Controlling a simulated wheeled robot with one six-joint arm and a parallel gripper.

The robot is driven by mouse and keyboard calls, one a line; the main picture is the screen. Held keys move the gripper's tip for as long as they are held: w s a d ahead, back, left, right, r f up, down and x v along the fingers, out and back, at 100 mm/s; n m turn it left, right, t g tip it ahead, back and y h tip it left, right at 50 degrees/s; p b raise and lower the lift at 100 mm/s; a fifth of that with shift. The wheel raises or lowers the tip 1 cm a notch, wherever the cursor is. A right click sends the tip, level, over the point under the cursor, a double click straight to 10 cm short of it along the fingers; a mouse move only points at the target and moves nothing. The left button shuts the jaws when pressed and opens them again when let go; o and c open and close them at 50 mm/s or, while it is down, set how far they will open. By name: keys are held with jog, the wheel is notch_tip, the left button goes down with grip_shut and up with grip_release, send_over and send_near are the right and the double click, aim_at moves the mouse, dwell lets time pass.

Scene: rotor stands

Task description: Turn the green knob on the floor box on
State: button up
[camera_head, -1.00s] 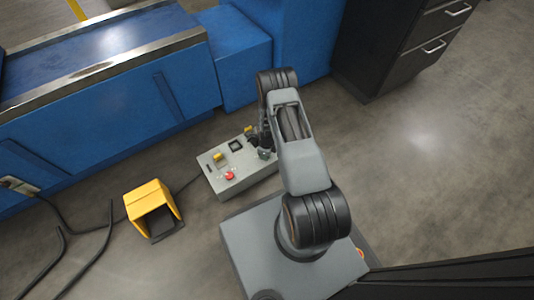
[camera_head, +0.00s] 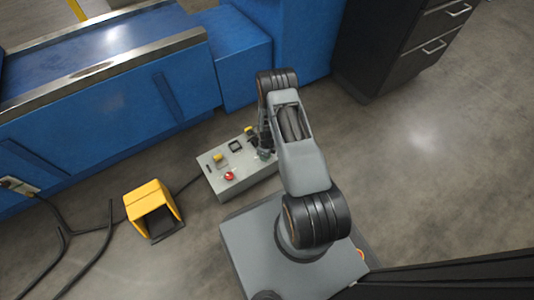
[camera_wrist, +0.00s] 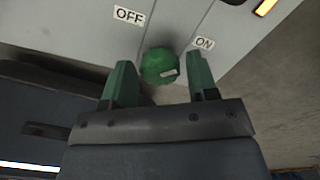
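The grey floor box (camera_head: 229,182) stands on the floor to the left of my arm in the head view. Its green knob (camera_wrist: 159,66) shows in the wrist view, with a pale mark on it that points right. An OFF label (camera_wrist: 129,16) lies to the upper left of the knob and an ON label (camera_wrist: 203,43) to its upper right. My gripper (camera_wrist: 162,75) is open, with one green finger on each side of the knob. Gaps show between the fingers and the knob. In the head view my arm mostly hides the knob.
A red button (camera_head: 229,176) and a yellow button (camera_head: 217,157) sit on the box. A yellow foot-pedal housing (camera_head: 150,203) and black cables lie to the left. Blue machinery (camera_head: 110,110) stands behind, and a dark drawer cabinet (camera_head: 395,50) at the back right. The right floor is clear.

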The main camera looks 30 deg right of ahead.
jog(key=shift+o, duration=0.8)
notch_tip(320, 180, up, 14)
jog(key=p, duration=0.5)
jog(key=shift+p, duration=0.4)
jog(key=shift+f, duration=0.1)
